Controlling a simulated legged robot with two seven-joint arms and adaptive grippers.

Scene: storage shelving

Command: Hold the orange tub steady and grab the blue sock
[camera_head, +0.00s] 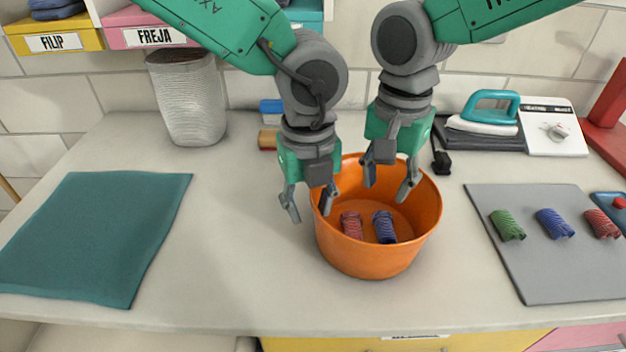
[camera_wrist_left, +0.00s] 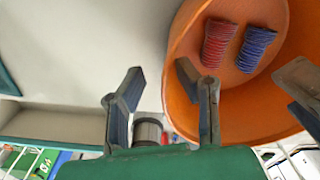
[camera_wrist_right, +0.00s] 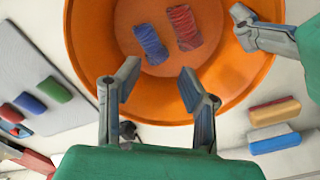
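The orange tub (camera_head: 372,262) stands on the counter with a red sock (camera_head: 352,225) and the blue sock (camera_head: 384,227) side by side on its floor. My left gripper (camera_head: 311,205) is open, with the tub's left rim between its fingers; the left wrist view also shows the tub wall (camera_wrist_left: 178,100) there. It is not shut on the rim. My right gripper (camera_head: 389,185) is open and empty above the tub's back part. In the right wrist view, the blue sock (camera_wrist_right: 151,44) lies beyond its open fingers (camera_wrist_right: 153,88), apart from them.
A grey mat (camera_head: 565,265) at right holds green, blue and red rolled socks. A teal cloth (camera_head: 95,235) lies at left. A white basket (camera_head: 187,95) and a teal iron (camera_head: 487,115) stand at the back. The counter in front of the tub is clear.

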